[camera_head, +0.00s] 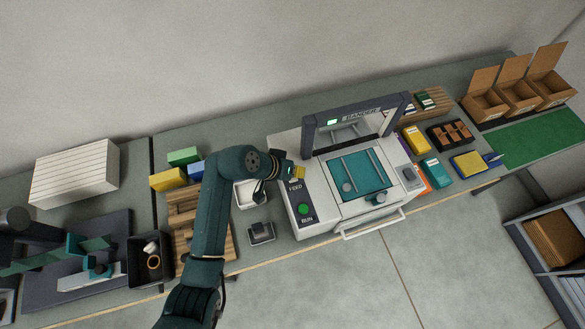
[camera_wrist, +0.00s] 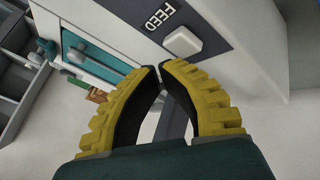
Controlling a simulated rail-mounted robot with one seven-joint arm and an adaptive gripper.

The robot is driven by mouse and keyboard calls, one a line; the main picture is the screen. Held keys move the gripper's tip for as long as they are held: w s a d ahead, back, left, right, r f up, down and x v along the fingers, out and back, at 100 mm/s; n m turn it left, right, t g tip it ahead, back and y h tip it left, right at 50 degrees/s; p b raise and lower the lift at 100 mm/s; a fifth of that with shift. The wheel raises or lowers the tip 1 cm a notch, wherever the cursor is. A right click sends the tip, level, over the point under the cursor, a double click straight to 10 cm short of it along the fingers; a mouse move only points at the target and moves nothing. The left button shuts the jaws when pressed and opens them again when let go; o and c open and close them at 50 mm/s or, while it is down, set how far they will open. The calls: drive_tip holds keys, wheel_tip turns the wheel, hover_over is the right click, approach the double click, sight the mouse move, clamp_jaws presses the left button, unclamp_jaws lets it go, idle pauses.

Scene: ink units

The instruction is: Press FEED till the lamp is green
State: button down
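The white machine (camera_head: 322,222) stands mid-bench. Its dark panel carries the words FEED and RUN, with a round green button (camera_head: 303,209) beside RUN. A small rectangle (camera_head: 333,122) on the machine's dark upper frame glows pale green; I cannot tell for sure that it is the lamp. The square white FEED button (camera_wrist: 182,42) shows in the wrist view, just beyond my fingertips; contact cannot be told. My gripper (camera_wrist: 160,68) has yellow fingers with black pads, tips together and nothing between them. In the head view my gripper (camera_head: 299,172) covers the FEED button.
A teal plate (camera_head: 357,172) lies in the machine under the frame, and a white bar handle (camera_head: 372,225) runs along its front. A white tray (camera_head: 245,199) and a small grey block (camera_head: 261,232) sit left of the machine. Coloured boxes (camera_head: 416,139) stand to its right.

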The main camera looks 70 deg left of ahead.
wheel_tip(320, 180, up, 5)
drive_tip(key=p, duration=0.5)
idle(1.4)
drive_tip(key=w+d+r+m+t+h+p, duration=0.1)
drive_tip(key=w+d+r+m+t+p, duration=0.3)
drive_tip(key=w+d+r, duration=0.9)
drive_tip(key=w+d+r+m+h+p, duration=0.15)
drive_tip(key=w+d+r+m, duration=0.45)
drive_tip(key=w+d+r, duration=0.6)
drive_tip(key=s+d+r+m+t+h+p, duration=0.1)
drive_tip(key=s+d+r+m+t+p, duration=0.25)
drive_tip(key=d+r, duration=1.15)
drive_tip(key=s+r+t, duration=0.3)
drive_tip(key=s+r, duration=0.1)
drive_tip(key=r, duration=0.3)
drive_tip(key=s+d+r+n+t+b, duration=0.1)
drive_tip(key=s+r+t, duration=0.3)
drive_tip(key=r, duration=0.4)
drive_tip(key=shift+s+y, duration=0.35)
